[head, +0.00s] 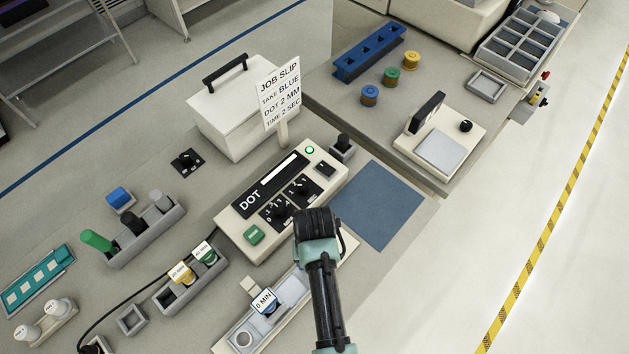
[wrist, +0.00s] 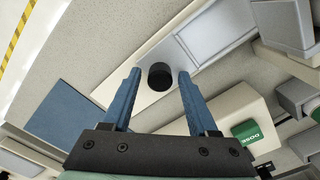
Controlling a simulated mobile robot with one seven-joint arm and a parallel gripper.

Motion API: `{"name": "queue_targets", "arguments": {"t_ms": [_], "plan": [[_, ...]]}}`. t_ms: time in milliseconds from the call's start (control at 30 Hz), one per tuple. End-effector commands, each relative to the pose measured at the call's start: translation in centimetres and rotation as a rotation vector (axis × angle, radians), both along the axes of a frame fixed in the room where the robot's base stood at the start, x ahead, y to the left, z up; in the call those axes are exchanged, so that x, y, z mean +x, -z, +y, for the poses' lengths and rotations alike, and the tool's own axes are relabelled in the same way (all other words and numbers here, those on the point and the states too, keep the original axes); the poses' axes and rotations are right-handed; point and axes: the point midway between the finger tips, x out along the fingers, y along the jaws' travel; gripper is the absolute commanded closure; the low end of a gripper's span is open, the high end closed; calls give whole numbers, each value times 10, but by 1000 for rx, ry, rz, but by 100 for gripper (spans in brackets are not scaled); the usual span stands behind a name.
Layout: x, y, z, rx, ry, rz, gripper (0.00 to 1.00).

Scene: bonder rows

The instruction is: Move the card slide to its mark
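A long cream base (head: 222,344) with a grey sliding plate (head: 294,286) lies at the front, partly behind my arm; I take this as the card slide. In the wrist view the grey plate (wrist: 215,32) sits beside a round black knob (wrist: 160,76) on the cream strip. My gripper (wrist: 160,71) is open, with its blue fingertips on either side of the knob and a gap at each side. In the head view my gripper (head: 316,222) hides the knob. I cannot make out the mark.
A blue mat (head: 375,205) lies clear to the right. Holders with small pots (head: 190,283) stand left.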

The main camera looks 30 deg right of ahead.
Motion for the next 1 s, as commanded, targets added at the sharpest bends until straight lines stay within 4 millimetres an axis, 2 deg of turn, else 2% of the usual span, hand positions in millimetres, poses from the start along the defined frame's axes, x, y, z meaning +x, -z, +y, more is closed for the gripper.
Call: {"name": "queue_targets", "arguments": {"t_ms": [33,300,1000], "plan": [[0,0,0,0,0,0,52],[0,0,0,0,0,0,100],[0,-1,0,0,0,0,100]]}}
